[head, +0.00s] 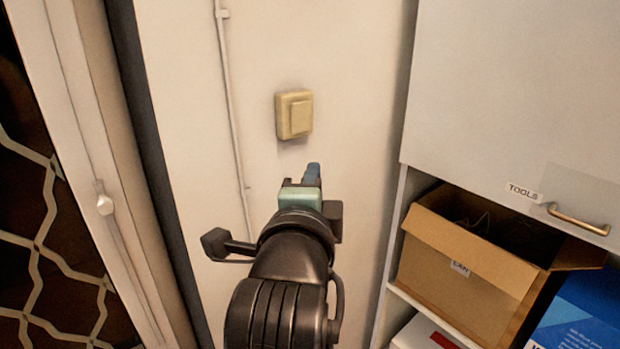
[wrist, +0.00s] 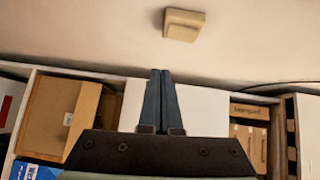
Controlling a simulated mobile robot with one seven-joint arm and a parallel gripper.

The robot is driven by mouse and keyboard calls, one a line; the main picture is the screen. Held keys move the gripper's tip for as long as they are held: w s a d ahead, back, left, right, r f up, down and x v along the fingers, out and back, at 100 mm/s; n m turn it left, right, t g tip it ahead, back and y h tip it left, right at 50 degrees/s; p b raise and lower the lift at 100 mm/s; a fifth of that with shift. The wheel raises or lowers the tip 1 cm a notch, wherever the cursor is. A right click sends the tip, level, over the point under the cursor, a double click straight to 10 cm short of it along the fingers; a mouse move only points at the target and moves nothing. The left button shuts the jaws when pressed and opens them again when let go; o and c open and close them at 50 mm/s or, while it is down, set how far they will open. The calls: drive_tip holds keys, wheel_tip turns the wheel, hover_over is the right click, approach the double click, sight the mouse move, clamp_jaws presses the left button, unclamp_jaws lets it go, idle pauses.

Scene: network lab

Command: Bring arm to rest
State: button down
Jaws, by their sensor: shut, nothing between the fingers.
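My gripper (head: 313,174) reaches forward toward the pale wall in the head view, its tips just below a cream light switch (head: 294,114). A gap shows between the tips and the switch in the picture; the exact distance is hard to tell. In the wrist view the two blue fingers of my gripper (wrist: 160,72) lie together with nothing between them. The switch also shows in the wrist view (wrist: 184,25), above and right of the fingertips.
At right stands a cabinet (head: 520,90) with a handle and a "TOOLS" label. Below it an open cardboard box (head: 465,270) and a blue box (head: 580,315) sit on a shelf. At left is a white frame (head: 75,120) beside a dark patterned surface. A thin conduit (head: 232,120) runs down the wall.

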drive_tip(key=s+a+r+n+t+y, duration=0.1)
drive_tip(key=s+r+n+t, duration=0.4)
drive_tip(key=s+r+n, duration=0.3)
drive_tip(key=s+a+r+n+t+y, duration=0.1)
drive_tip(key=s+r+n+t, duration=0.4)
drive_tip(key=s+r+n, duration=0.4)
wheel_tip(320, 180, up, 5)
drive_tip(key=shift+s+a+r+n+y+b, duration=0.25)
drive_tip(key=shift+n+y+b, duration=0.15)
drive_tip(key=shift+n, duration=0.8)
drive_tip(key=shift+a+f, duration=0.1)
